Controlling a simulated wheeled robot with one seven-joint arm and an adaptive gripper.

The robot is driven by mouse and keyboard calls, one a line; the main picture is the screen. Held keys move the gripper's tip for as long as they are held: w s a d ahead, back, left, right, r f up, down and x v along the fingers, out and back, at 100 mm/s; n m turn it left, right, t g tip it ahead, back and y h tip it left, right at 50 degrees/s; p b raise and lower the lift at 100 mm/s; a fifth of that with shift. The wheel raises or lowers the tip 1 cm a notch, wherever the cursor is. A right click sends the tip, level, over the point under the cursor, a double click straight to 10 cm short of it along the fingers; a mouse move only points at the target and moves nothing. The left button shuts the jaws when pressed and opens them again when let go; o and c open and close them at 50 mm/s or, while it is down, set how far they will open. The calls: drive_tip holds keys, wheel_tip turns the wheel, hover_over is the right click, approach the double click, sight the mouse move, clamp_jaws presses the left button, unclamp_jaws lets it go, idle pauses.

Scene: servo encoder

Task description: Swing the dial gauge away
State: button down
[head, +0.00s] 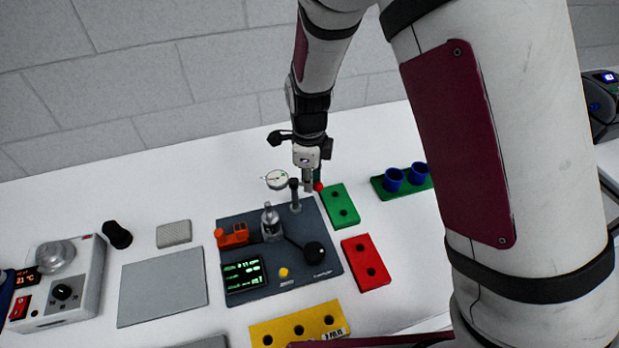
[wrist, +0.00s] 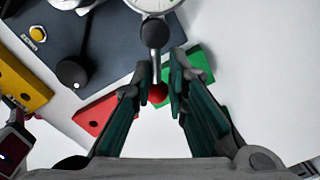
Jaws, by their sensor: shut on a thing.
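The dial gauge (head: 277,180) has a round white face and stands over the back of the dark grey base plate (head: 325,262). Part of it shows at the top edge of the wrist view (wrist: 155,5). Beside it is a post with a black knob on top (head: 294,184), which also shows in the wrist view (wrist: 154,33). My gripper (head: 313,186) is just right of the post, pointing down. Its fingers (wrist: 162,80) are on either side of a red ball knob (wrist: 158,95), shut on it.
The base plate also carries a silver spindle (head: 270,222), a black ball lever (head: 314,252), an orange clamp (head: 232,236) and a display (head: 244,274). Green (head: 341,206), red (head: 366,262) and yellow (head: 299,326) blocks surround it. Blue cups (head: 393,179) stand at right.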

drive_tip(key=c, duration=1.4)
unclamp_jaws()
drive_tip(key=shift+s, duration=0.35)
drive_tip(key=shift+c, duration=0.2)
drive_tip(key=shift+w, duration=0.1)
drive_tip(key=shift+r, duration=0.3)
wheel_tip(320, 180, up, 11)
drive_tip(key=shift+s+r, duration=0.2)
drive_tip(key=shift+s, duration=0.05)
